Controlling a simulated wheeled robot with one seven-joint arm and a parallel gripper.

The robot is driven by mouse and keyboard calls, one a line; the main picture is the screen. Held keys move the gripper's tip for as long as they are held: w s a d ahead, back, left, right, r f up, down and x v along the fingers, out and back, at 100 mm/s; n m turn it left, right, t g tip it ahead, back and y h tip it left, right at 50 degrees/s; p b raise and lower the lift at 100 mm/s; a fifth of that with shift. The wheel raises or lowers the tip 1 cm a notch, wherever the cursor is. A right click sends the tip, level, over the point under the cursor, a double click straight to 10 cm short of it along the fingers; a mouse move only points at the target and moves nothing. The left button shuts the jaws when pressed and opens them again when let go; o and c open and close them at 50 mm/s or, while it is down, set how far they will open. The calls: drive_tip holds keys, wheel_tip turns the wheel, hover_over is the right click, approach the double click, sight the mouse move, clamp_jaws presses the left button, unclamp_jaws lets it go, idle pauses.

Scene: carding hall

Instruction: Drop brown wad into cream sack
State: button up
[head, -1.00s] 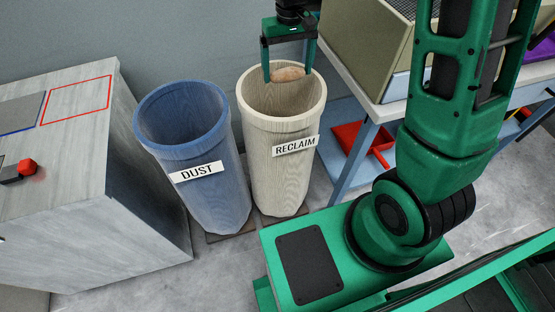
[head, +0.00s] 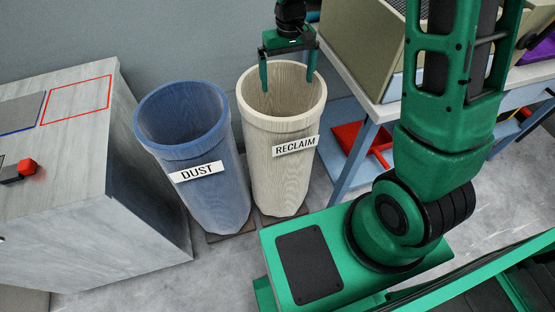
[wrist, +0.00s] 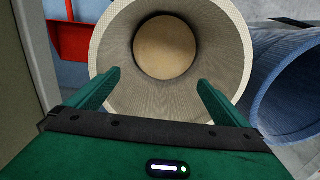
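The cream sack (head: 283,185), labelled RECLAIM, stands upright and open beside the blue sack. My gripper (head: 287,88) is open and empty over its mouth, with the fingers spread and pointing down. In the wrist view my gripper (wrist: 159,77) also shows apart and empty, above the mouth of the cream sack (wrist: 228,45). A plain round tan surface shows deep inside the sack. The brown wad is not distinct in either current view, and the head view hides the sack's inside bottom.
The blue sack (head: 208,190), labelled DUST, stands open close on the left. A grey cabinet (head: 80,170) with a red knob (head: 27,166) is further left. A blue-framed bench (head: 358,165) with a beige box (head: 365,40) stands close on the right, with a red dustpan (head: 352,137) below.

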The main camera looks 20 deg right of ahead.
wheel_tip(320, 180, up, 11)
drive_tip(key=shift+f, duration=0.15)
idle(0.4)
